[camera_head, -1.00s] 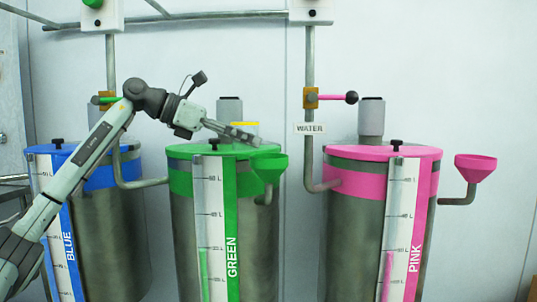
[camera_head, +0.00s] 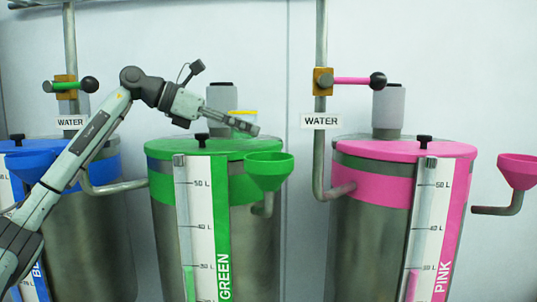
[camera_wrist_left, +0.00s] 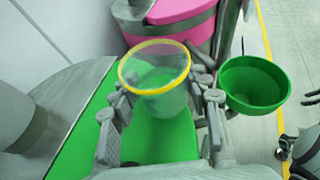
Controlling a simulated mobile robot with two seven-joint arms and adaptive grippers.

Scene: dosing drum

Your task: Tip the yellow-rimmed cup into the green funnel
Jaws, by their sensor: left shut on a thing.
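The clear cup with the yellow rim (camera_head: 243,113) is held above the back right part of the green drum's lid. In the left wrist view the cup (camera_wrist_left: 160,75) stands between the fingers, rim up and roughly level; I cannot tell its contents. My left gripper (camera_head: 243,125) is shut on it, and the fingers (camera_wrist_left: 160,112) flank its sides in the wrist view. The green funnel (camera_head: 269,168) sits on a side pipe at the green drum's front right, lower than the cup. In the wrist view the funnel (camera_wrist_left: 254,84) is right of the cup, apart from it.
The green drum (camera_head: 215,148) has a black lid knob and a grey cylinder on top. A pink drum (camera_head: 405,149) with a pink funnel (camera_head: 517,170) stands to the right. A blue funnel (camera_head: 30,164) is at the left. A water pipe (camera_head: 320,150) runs down between the green and pink drums.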

